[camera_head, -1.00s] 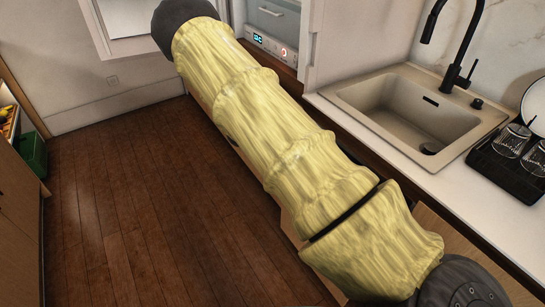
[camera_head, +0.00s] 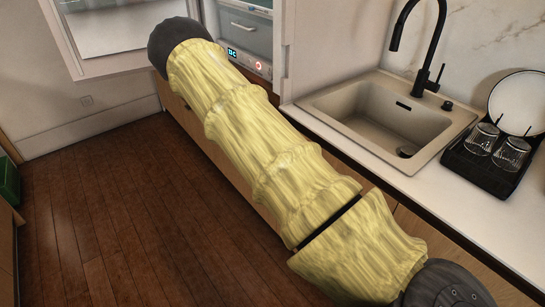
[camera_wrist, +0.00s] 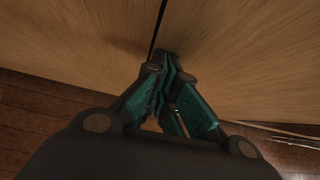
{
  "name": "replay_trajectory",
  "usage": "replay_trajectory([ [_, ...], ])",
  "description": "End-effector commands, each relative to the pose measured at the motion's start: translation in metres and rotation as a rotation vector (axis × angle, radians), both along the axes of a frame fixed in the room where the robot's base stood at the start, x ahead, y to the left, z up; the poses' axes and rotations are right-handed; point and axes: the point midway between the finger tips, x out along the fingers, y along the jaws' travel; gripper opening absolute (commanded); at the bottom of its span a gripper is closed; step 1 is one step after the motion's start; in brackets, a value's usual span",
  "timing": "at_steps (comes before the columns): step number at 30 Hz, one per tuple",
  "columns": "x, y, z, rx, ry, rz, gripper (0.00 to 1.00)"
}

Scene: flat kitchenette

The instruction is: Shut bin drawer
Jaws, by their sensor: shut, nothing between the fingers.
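My gripper (camera_wrist: 170,65) is shut and empty, with its teal fingers together in the wrist view. Its tips are at or close to light wooden cabinet fronts; I cannot tell if they touch. A dark, narrow seam splits a left front (camera_wrist: 85,40) from a right front (camera_wrist: 245,60). I cannot tell which of these is the bin drawer or how far it stands out. In the head view my yellow-sleeved arm crosses the picture and hides much of the cabinet fronts (camera_head: 185,108) under the counter. The gripper does not show there.
The white counter (camera_head: 360,153) holds a sink (camera_head: 385,120) with a black tap (camera_head: 428,72). A black rack (camera_head: 480,165) with glasses and a plate stands to its right. A green container (camera_head: 8,180) is at the left edge. The wooden floor (camera_head: 95,225) is clear.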

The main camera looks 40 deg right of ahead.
Motion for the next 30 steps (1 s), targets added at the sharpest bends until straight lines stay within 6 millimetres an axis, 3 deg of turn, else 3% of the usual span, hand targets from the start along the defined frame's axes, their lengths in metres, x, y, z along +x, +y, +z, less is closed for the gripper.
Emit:
replay_trajectory([
  [6, -0.002, -0.008, 0.004, -0.01, 0.0, -0.006, 0.0],
  [11, -0.001, 0.0, 0.005, -0.011, 0.001, -0.005, 0.0],
  [18, 0.0, 0.04, 0.005, -0.006, 0.001, -0.002, 0.0],
  [30, 0.002, 0.089, 0.051, -0.002, -0.002, -0.004, 0.0],
])
